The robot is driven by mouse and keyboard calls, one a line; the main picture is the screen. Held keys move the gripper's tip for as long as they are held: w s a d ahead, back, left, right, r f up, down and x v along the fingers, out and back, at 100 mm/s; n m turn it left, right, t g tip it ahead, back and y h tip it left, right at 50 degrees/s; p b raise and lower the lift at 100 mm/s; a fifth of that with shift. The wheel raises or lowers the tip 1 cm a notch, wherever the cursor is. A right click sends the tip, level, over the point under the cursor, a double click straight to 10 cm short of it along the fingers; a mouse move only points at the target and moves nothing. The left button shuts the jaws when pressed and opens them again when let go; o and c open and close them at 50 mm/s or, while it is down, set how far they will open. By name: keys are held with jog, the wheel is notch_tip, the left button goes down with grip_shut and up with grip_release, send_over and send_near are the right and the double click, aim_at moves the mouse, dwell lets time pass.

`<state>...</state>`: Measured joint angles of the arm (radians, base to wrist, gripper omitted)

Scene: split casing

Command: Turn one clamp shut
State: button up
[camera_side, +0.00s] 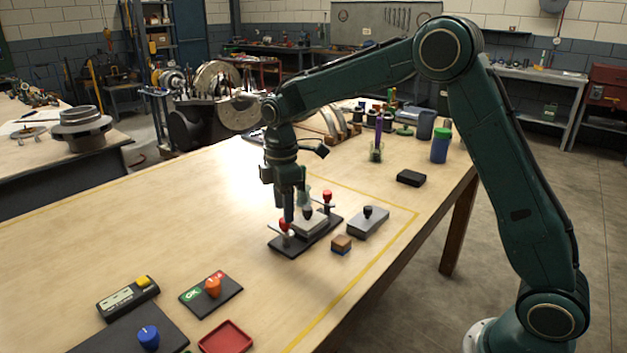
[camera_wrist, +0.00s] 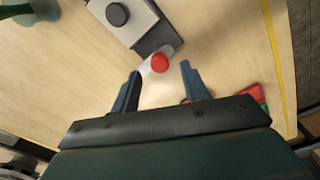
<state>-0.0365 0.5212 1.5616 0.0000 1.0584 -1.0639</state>
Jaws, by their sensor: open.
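My gripper (camera_side: 295,212) is open and points down at the near end of the casing stand (camera_side: 275,246), a dark base plate. A light grey casing (camera_side: 311,224) with a black knob lies on that plate. A red-knobbed clamp (camera_side: 284,224) stands at the plate's near end and another red-knobbed clamp (camera_side: 327,196) at its far end. In the wrist view the near clamp's red knob (camera_wrist: 159,63) shows between my open fingertips (camera_wrist: 161,72), with a pale bar beside it. Contact with the fingers cannot be told. The casing (camera_wrist: 130,22) lies beyond the knob.
A grey block with a black knob (camera_side: 368,222) and a small brown block (camera_side: 341,243) lie right of the stand. A panel with an orange knob (camera_side: 212,287), a red tray (camera_side: 226,338) and a blue knob (camera_side: 148,337) are nearer.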

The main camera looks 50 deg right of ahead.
aim_at(280, 224)
jog(key=shift+f, duration=1.5)
jog(key=shift+c, duration=0.3)
grip_shut()
